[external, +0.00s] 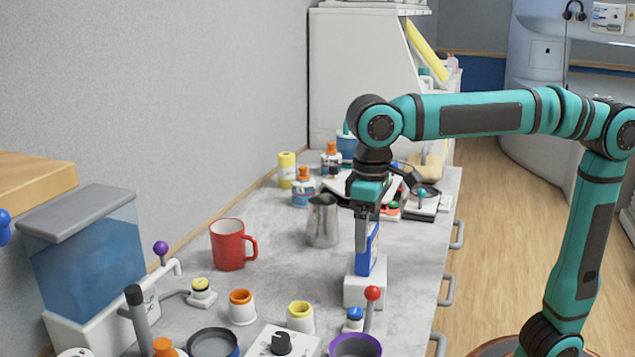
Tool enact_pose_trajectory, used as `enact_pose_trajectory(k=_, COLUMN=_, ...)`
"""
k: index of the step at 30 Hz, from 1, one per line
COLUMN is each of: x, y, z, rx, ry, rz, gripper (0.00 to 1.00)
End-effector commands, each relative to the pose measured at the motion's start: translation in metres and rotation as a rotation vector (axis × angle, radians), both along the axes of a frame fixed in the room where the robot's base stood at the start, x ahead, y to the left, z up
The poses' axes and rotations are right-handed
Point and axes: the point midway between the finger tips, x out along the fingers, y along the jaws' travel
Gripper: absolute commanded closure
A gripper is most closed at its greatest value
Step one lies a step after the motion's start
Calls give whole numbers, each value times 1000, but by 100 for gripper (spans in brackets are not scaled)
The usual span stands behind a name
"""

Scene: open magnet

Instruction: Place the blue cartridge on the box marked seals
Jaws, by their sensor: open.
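A blue cartridge (372,252) with a pale face stands upright at a white block (364,290) near the middle of the grey counter. I cannot tell whether it rests on top of the block or sits in it. My gripper (363,235) points straight down at the cartridge, open, with its grey fingers beside the cartridge's upper part. Contact cannot be made out. No marking reading seals is legible, so I cannot tell which box bears it.
A metal pitcher (322,222) and a red mug (229,245) stand left of my gripper. A red-knobbed lever (372,294) rises just in front of the block. Several small capped jars and a control box (281,342) crowd the near counter. A blue tank (85,255) stands left.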

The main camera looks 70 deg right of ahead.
Motion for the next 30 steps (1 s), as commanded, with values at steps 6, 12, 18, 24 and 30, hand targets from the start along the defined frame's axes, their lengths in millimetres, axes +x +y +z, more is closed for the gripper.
enact_pose_trajectory(k=6, x=0, y=0, z=42, rx=1, ry=-2, rz=0, gripper=15)
enact_pose_trajectory(k=12, x=0, y=0, z=67, rx=0, ry=0, rz=0, gripper=15)
enact_pose_trajectory(k=18, x=0, y=0, z=76, rx=-1, ry=1, rz=0, gripper=15)
enact_pose_trajectory(k=24, x=0, y=0, z=76, rx=0, ry=0, rz=0, gripper=15)
enact_pose_trajectory(k=30, x=-3, y=-21, z=77, rx=41, ry=-75, rz=-4, gripper=15)
